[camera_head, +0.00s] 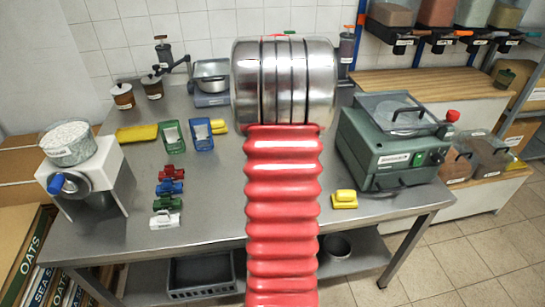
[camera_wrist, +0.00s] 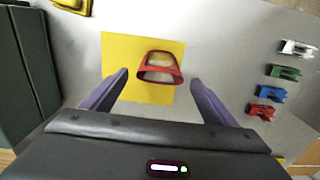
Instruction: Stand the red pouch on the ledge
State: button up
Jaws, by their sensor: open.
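The red pouch (camera_wrist: 160,78) shows in the wrist view, with a red rim around a paler middle. It lies on a yellow square (camera_wrist: 117,50) on the steel table. My gripper (camera_wrist: 160,79) is open, its two purple fingers on either side of the pouch with gaps visible; height above it is hard to judge. In the head view my red ribbed arm hides the pouch and the gripper. A wood-topped surface (camera_head: 430,82) is at the back right; I cannot tell whether it is the ledge.
Green (camera_head: 173,137) and blue (camera_head: 202,135) pouches stand at the back left. Several coloured clips (camera_head: 170,188) line the table's left side. A green machine (camera_head: 390,145) stands right, a white grinder (camera_head: 88,180) left. A yellow clip (camera_head: 343,199) lies near the front.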

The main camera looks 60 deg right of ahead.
dwell(0.7)
jog(key=shift+w+a+r, duration=0.1)
jog(key=shift+w+a, duration=0.05)
jog(key=w+a+r+n+t, duration=0.1)
jog(key=w+a+r+n, duration=0.15)
jog(key=a, duration=0.55)
jog(key=w+a+r+n+h, duration=0.15)
jog(key=a+r, duration=0.25)
jog(key=a, duration=0.4)
jog(key=w+a+r+n+t, duration=0.1)
jog(key=w+a+r, duration=0.2)
jog(key=a, duration=0.5)
jog(key=s+a+n+t, duration=0.1)
jog(key=s+a, duration=0.3)
jog(key=a, duration=0.7)
jog(key=s+a+n+t+y, duration=0.1)
jog(key=s+a+n+t, duration=0.1)
jog(key=a, duration=0.9)
jog(key=shift+s+a+r+n+t, duration=0.3)
jog(key=shift+s+n, duration=0.6)
jog(key=shift+s, duration=0.3)
jog(key=shift+y, duration=0.25)
